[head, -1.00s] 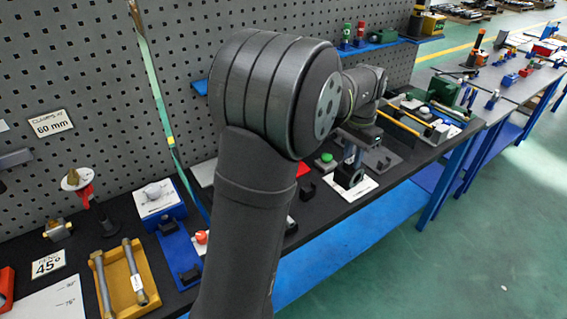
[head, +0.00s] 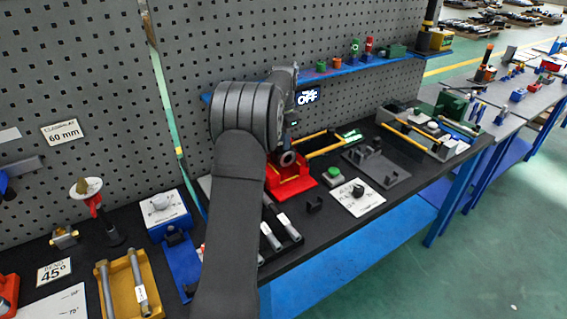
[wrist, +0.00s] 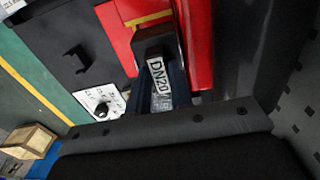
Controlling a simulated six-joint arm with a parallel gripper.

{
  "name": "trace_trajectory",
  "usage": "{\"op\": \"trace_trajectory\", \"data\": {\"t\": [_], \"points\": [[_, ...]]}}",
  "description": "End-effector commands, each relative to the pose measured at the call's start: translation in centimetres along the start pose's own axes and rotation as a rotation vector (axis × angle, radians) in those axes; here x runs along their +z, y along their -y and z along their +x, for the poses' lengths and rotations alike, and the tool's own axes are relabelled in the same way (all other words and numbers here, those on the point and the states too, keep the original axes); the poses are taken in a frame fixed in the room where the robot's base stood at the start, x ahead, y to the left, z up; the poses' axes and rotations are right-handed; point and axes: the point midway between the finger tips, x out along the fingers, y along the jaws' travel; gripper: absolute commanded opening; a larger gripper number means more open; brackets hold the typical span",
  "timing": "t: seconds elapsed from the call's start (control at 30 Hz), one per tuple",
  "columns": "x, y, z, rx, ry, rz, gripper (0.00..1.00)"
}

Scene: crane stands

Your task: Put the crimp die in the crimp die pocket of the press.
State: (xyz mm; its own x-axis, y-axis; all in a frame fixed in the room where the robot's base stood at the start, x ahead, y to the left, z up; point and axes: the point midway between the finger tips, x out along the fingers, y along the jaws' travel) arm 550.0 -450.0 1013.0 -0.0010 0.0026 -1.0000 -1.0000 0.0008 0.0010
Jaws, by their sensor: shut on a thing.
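My gripper (wrist: 158,72) is shut on the crimp die (wrist: 155,42), a dark block at the fingertips; a white "DN20" label shows between the fingers. In the wrist view the die is in front of the red press (wrist: 200,35), which has a yellow stripe. In the head view the press (head: 312,187) stands mid-bench, and my wrist is above it. My arm hides the fingers and the die there. The pocket cannot be made out, and I cannot tell whether the die touches the press.
A small black bracket-like piece (head: 314,205) lies in front of the press. Pegboard rises behind.

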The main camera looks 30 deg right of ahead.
Motion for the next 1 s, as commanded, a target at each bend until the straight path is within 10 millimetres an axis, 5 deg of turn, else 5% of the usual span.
{"op": "trace_trajectory", "data": {"t": [0.43, 0.83, 0.87, 0.9, 1.0], "points": [[-0.1, 0.0, 5.4, -0.003, -0.002, -0.001, 0.00], [-0.1, 0.0, 6.0, -0.004, -0.002, -0.001, 0.00], [-0.1, 0.0, 6.2, -0.003, -0.001, -0.001, 0.21], [-0.1, 0.0, 6.1, -0.003, -0.001, -0.001, 0.29], [-0.1, 0.0, 6.1, -0.003, -0.001, -0.001, 0.29]]}}
